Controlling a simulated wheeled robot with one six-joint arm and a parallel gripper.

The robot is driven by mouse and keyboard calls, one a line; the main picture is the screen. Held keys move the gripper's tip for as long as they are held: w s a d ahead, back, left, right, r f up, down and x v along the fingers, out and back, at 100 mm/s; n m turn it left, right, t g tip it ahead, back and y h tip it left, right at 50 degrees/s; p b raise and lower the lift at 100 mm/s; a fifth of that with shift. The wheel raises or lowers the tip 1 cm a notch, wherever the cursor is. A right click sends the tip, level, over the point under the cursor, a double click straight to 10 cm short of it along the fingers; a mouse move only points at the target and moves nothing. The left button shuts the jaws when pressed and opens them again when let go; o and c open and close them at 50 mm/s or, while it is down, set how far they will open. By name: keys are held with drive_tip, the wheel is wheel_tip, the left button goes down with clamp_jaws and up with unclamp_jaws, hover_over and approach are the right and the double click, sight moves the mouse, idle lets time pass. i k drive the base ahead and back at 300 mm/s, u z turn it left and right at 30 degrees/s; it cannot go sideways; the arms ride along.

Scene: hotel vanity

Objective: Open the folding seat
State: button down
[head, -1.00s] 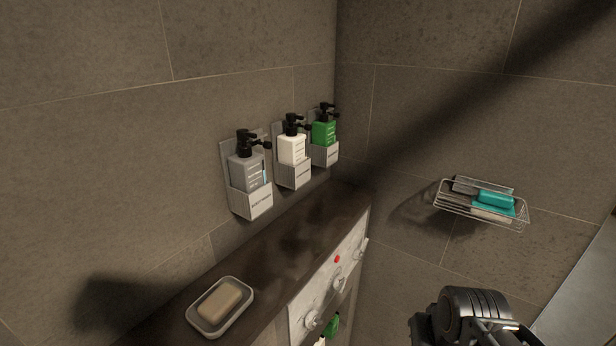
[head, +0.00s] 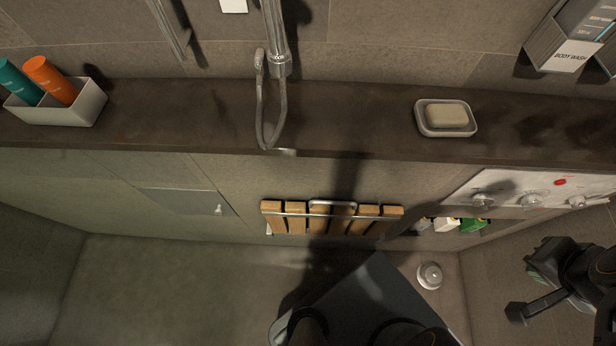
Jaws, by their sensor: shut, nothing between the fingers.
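The folding seat (head: 317,218) is on the wall below the ledge, near the middle of the head view. It has several wooden slats, a metal bar across them and a metal loop at its upper edge. It looks folded up against the wall. My gripper (head: 521,311) is at the lower right, dark and partly cut off by the picture edge. It is shut and empty, well to the right of the seat and apart from it.
A dark ledge (head: 345,130) runs above the seat, with a soap dish (head: 424,124) and a white box (head: 88,109) of bottles. A shower hose (head: 262,105) hangs over it. A control panel (head: 510,192) with knobs is right of the seat. The floor at lower left is clear.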

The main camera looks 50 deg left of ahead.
sight(368, 222)
drive_tip(key=u, duration=2.55)
drive_tip(key=k, duration=0.5)
drive_tip(key=u, duration=1.5)
